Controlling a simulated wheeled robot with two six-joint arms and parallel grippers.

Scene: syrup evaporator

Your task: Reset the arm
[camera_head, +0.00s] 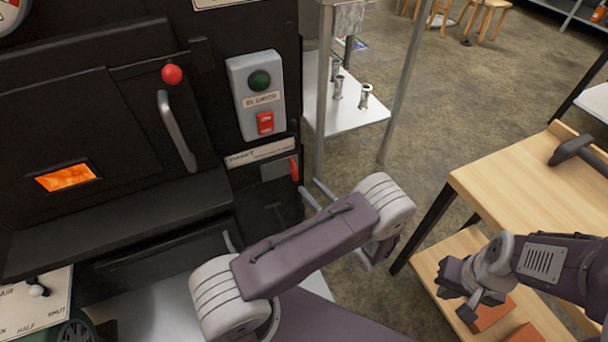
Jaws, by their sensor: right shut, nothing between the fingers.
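My left arm (305,245) is folded across the lower middle, in front of the evaporator's right side. Its gripper cannot be made out; the arm's own links cover that area. My right gripper (462,294) is at the lower right, beside the wooden bench and above its lower shelf. It points left and down, and its fingers are shut with nothing between them.
The black evaporator (90,120) has a glowing window (66,177), a door handle (176,131) and a switch box (257,95). A red draft lever (294,168) is close to my left arm. A wooden bench (520,180) carries a dark tool (578,150). Open floor lies between.

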